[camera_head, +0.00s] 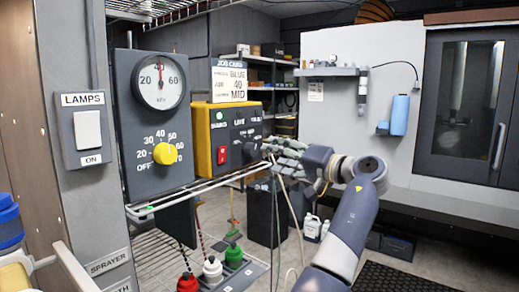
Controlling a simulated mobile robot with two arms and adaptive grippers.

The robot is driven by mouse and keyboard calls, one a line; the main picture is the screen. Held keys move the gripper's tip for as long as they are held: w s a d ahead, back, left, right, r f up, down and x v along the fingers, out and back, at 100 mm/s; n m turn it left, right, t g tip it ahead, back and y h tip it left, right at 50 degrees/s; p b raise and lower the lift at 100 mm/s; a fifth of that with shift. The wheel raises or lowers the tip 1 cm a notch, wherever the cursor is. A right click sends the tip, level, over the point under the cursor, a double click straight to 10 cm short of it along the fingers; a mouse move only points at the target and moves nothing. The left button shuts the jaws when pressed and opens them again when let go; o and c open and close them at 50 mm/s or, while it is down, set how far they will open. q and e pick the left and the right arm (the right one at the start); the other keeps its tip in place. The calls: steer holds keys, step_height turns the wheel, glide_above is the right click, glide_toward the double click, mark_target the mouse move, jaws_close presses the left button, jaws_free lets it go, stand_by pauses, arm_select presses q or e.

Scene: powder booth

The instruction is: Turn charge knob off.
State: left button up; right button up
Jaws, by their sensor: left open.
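My left gripper (272,148) is open and empty, at the right edge of the yellow and black control box, well to the right of the knob. I cannot tell whether it touches the box. My right gripper is not in view.
The yellow control box (202,140) with a green light and red switch stands between gripper and knob panel. A job card (229,80) stands on it. A white wire shelf edge (190,190) runs below.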

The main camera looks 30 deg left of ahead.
mark_target(255, 150)
arm_select(q)
steer(key=a, duration=0.2)
steer(key=a+p, duration=0.1)
steer(key=a, duration=0.1)
steer(key=w+a, duration=0.1)
steer(key=a, duration=0.1)
steer(key=shift+r+p, duration=0.1)
steer(key=shift+p, duration=0.3)
steer(key=shift+w+a, duration=0.2)
steer(key=shift+a, duration=0.45)
steer(key=c, duration=1.1)
